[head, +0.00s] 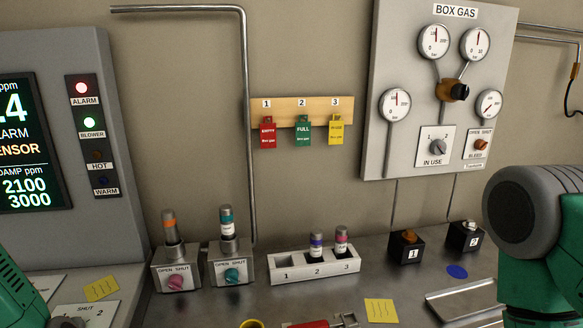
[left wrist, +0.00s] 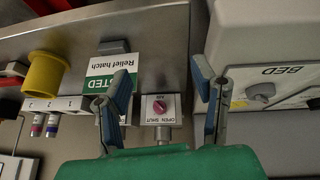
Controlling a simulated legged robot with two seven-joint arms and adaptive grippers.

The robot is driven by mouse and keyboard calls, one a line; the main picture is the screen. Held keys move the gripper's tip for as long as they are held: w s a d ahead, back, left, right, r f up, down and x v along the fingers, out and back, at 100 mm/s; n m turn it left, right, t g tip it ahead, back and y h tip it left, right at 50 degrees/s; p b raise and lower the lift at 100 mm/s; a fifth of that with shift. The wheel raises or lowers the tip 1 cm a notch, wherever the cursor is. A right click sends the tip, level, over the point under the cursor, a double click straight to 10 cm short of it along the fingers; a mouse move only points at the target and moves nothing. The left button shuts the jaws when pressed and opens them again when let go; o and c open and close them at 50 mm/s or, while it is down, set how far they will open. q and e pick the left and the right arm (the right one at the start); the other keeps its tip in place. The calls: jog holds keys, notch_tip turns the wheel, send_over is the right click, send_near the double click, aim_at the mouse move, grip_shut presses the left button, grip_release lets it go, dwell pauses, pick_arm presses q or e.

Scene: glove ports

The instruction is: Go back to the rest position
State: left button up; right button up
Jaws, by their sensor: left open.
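My left gripper (left wrist: 162,82) is open in the left wrist view, with its two blue-grey fingers spread wide and nothing held between them. A small box with a pink knob (left wrist: 158,106) and a green-and-white "Relief hatch" sign (left wrist: 112,68) show beyond the fingers. I cannot tell how far they are from the fingertips. My right gripper is not in view.
Two valve boxes, with a pink knob (head: 176,282) and a teal knob (head: 232,275), stand beside a numbered rack (head: 285,274) holding two vials. Black boxes (head: 406,249) stand further right. A yellow cup (left wrist: 44,78) and the "BED" housing (left wrist: 285,45) flank the left gripper.

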pick_arm(q)
jog(key=s+d+f+m+g, duration=0.1)
jog(key=s+f+m+g, duration=0.15)
jog(key=s+f, duration=0.65)
jog(key=s+d+f+m+g, duration=0.1)
jog(key=s+f+g, duration=0.4)
jog(key=s, duration=0.9)
jog(key=w+d+f+t+b, duration=0.1)
jog(key=w+f+t+b, duration=0.1)
jog(key=f+b, duration=1.2)
jog(key=shift+w+d+f+b, duration=0.2)
jog(key=shift+w+f+b, duration=0.05)
jog(key=shift+w+b, duration=0.3)
